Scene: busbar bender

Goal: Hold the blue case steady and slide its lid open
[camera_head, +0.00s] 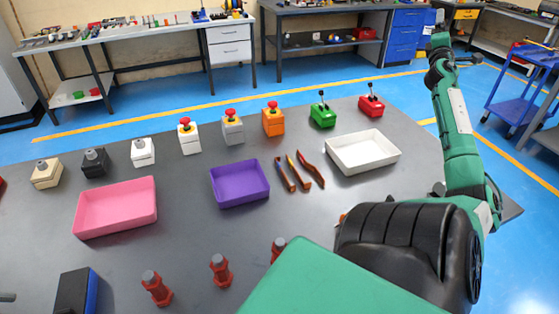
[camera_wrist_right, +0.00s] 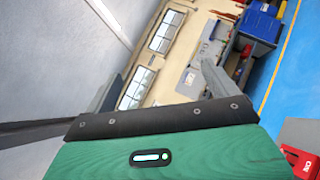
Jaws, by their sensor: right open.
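The blue case (camera_head: 77,291) stands on the dark table at the lower left of the head view, cut off by the bottom edge. It shows a black face and a bright blue side. I cannot make out its lid edge. My right arm is raised at the right of the head view, well away from the case. In the right wrist view my right gripper (camera_wrist_right: 162,82) has its fingers spread apart, with nothing between them. The case is not in that wrist view. My left gripper is not in clear view.
A pink tray (camera_head: 116,229), a purple tray (camera_head: 240,202) and a white tray (camera_head: 343,166) lie on the table. Pliers (camera_head: 296,172) lie between the last two. Several switch boxes line the far side. Red posts (camera_head: 220,270) stand right of the case.

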